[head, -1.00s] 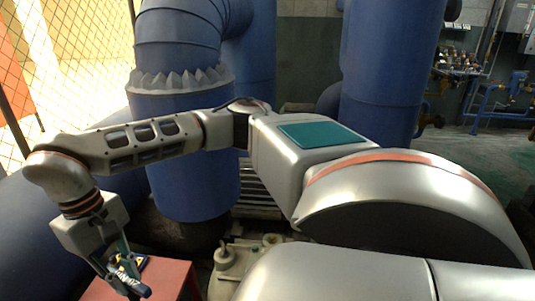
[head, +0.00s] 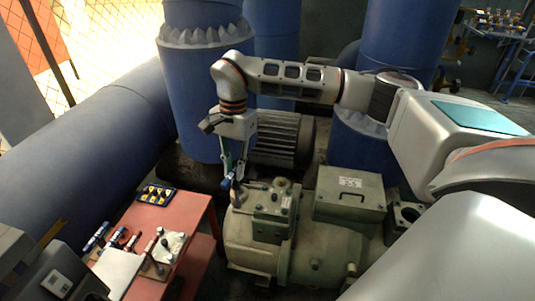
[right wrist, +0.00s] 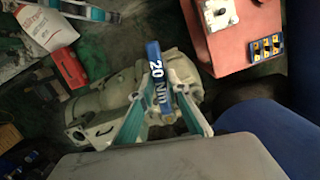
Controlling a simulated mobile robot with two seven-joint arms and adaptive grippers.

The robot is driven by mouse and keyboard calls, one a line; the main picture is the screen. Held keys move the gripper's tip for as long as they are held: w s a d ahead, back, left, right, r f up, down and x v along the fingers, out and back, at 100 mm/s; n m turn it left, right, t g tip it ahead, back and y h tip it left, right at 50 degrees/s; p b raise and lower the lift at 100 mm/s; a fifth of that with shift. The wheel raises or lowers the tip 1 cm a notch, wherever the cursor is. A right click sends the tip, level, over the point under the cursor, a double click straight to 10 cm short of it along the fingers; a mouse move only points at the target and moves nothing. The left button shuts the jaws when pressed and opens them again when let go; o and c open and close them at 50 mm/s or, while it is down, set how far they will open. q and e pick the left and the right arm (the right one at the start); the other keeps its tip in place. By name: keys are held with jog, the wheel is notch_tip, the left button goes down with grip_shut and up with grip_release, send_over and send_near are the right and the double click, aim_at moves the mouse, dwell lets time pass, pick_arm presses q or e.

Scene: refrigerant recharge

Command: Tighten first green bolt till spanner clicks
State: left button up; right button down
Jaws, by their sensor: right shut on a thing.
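My right gripper (head: 230,172) is shut on a blue torque spanner and hangs just above the left end of the grey-green compressor (head: 300,245). In the right wrist view, the spanner (right wrist: 155,75) is marked "20 Nm" and sits between the fingertips (right wrist: 160,100). Its blue end points up in that picture, and the compressor (right wrist: 105,95) lies behind it. In the head view, the spanner's lower end is close to the compressor's top. I cannot tell whether it touches. No green bolt can be made out.
Large blue pipes (head: 95,135) stand behind. A motor (head: 285,140) is close behind the gripper.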

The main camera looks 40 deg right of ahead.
jog(key=w+d+m+p, duration=0.1)
jog(key=m, duration=0.1)
jog(key=w+d+f+m+p, duration=0.1)
jog(key=d+m, duration=0.1)
jog(key=m, duration=0.1)
jog(key=d+m+t+p, duration=0.1)
jog(key=m, duration=0.1)
jog(key=shift+w+d+f+m+p, duration=0.2)
jog(key=shift+w+d+m+p, duration=0.1)
jog(key=shift+w+m+p, duration=0.1)
pick_arm(q)
jog(key=shift+s+d+r+g, duration=0.15)
jog(key=shift+s+r, duration=0.15)
jog(key=shift+s, duration=0.25)
jog(key=shift+s+d+r+g, duration=0.15)
jog(key=shift+s+r, duration=0.1)
jog(key=shift+s, duration=0.3)
pick_arm(e)
jog(key=d+f+m+t, duration=0.1)
jog(key=d+f+m, duration=0.4)
jog(key=f+m, duration=0.2)
jog(key=shift+w+d+f, duration=0.15)
jog(key=shift+w+f, duration=0.05)
jog(key=shift+f, duration=0.35)
jog(key=shift+f, duration=0.2)
pick_arm(q)
jog(key=shift+s+f, duration=0.1)
jog(key=shift+f, duration=0.2)
pick_arm(e)
jog(key=shift+f, duration=0.15)
